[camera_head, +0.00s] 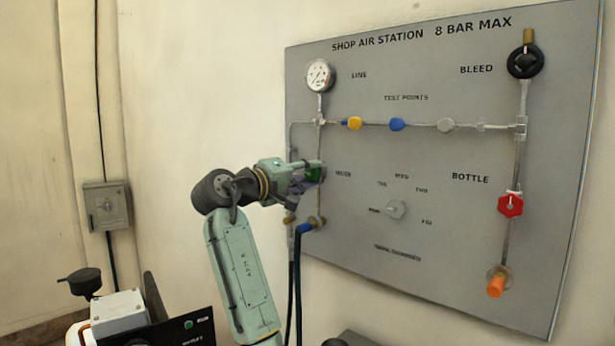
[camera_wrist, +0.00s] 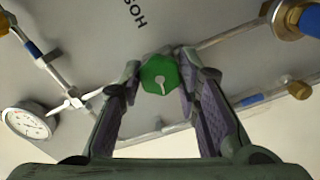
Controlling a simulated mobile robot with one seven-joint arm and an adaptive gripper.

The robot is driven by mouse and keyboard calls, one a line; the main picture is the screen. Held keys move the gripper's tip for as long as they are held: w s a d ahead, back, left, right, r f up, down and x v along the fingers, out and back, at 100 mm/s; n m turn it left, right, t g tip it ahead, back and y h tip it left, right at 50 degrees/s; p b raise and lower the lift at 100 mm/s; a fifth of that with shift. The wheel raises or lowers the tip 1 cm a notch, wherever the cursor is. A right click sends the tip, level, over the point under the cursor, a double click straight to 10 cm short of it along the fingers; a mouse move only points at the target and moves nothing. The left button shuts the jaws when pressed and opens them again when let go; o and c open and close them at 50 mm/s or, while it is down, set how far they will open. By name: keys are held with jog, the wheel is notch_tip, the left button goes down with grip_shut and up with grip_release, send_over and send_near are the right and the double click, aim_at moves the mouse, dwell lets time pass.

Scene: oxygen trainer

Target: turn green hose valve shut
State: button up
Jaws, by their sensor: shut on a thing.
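The green hose valve knob (camera_wrist: 160,75) sits on a pipe between my gripper's two fingers in the wrist view. It has a light pointer mark on its face. My gripper (camera_head: 306,176) is at the panel, shut on the knob. In the wrist view my gripper (camera_wrist: 163,80) has a finger on each side of the knob. The fingers hide part of the knob in the head view.
The grey panel (camera_head: 430,270) carries a gauge (camera_head: 319,76), a red bottle valve (camera_head: 510,205), a black bleed knob (camera_head: 525,62) and coloured test points. A dark hose (camera_head: 297,285) with a blue end hangs below my gripper. A grey wall box (camera_head: 107,205) is at left.

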jog(key=m, duration=0.3)
jog(key=shift+m, duration=0.3)
jog(key=m, duration=0.4)
jog(key=shift+m, duration=0.3)
jog(key=m, duration=0.4)
jog(key=shift+b, duration=0.4)
jog(key=shift+m, duration=1.7)
jog(key=shift+o, duration=0.2)
jog(key=shift+c, duration=0.2)
jog(key=o, duration=1.2)
